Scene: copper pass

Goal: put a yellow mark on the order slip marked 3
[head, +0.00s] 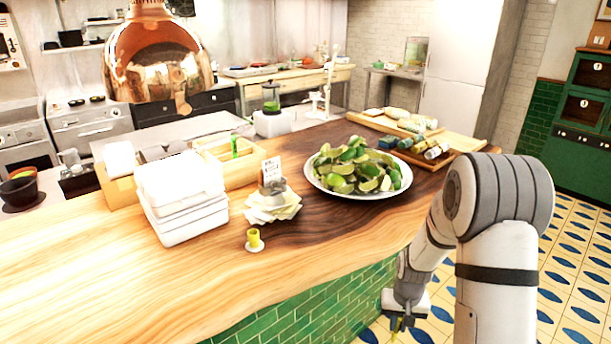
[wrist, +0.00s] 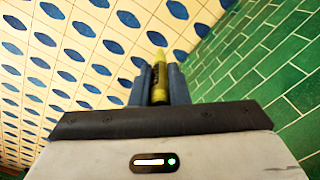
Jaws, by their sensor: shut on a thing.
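My gripper (head: 403,316) hangs low beside the counter's front, over the tiled floor. In the wrist view its two dark fingers (wrist: 160,88) are shut on a yellow marker (wrist: 159,70), whose tip points away from my wrist. A bit of the marker also shows below my gripper in the head view (head: 397,325). Several pale paper slips (head: 272,208) lie in a fanned pile on the counter, well up and left of my gripper. A small holder with a printed card (head: 271,169) stands on them. I cannot read any number on the slips.
A small yellow cup-like piece (head: 254,240) stands near the counter's front edge. White stacked boxes (head: 184,200) are left of the slips, and a bowl of limes (head: 352,193) is right. A copper lamp (head: 158,60) hangs above. Bare wood (head: 150,285) lies at front left.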

